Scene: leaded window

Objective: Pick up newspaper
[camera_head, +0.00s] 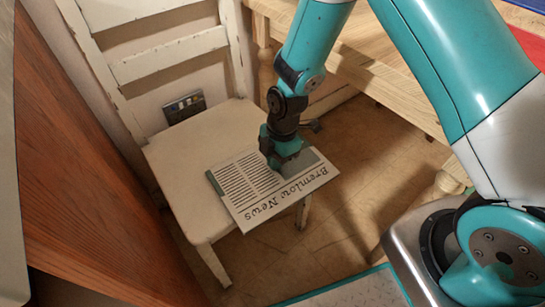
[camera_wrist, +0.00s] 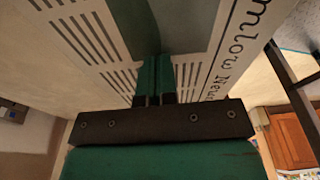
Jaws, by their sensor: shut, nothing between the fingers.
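The newspaper (camera_head: 251,192), a flat white sheet with black print and the title "Bremlow News", lies on the seat of a white chair (camera_head: 190,150) in the head view. Its front right part reaches past the seat edge. My gripper (camera_head: 290,160) is over the newspaper's right part, pointing down, and hides some of it. In the wrist view the fingers (camera_wrist: 154,75) are together with nothing between them, in front of the newspaper (camera_wrist: 95,45), whose print fills much of the top. I cannot tell whether the fingertips touch the paper.
A light wooden table (camera_head: 390,75) stands right of and behind the chair, close to my arm. A reddish-brown wooden surface (camera_head: 80,170) runs along the left. A small dark wall outlet panel (camera_head: 184,107) is behind the chair. Tiled floor (camera_head: 350,190) shows between chair and table.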

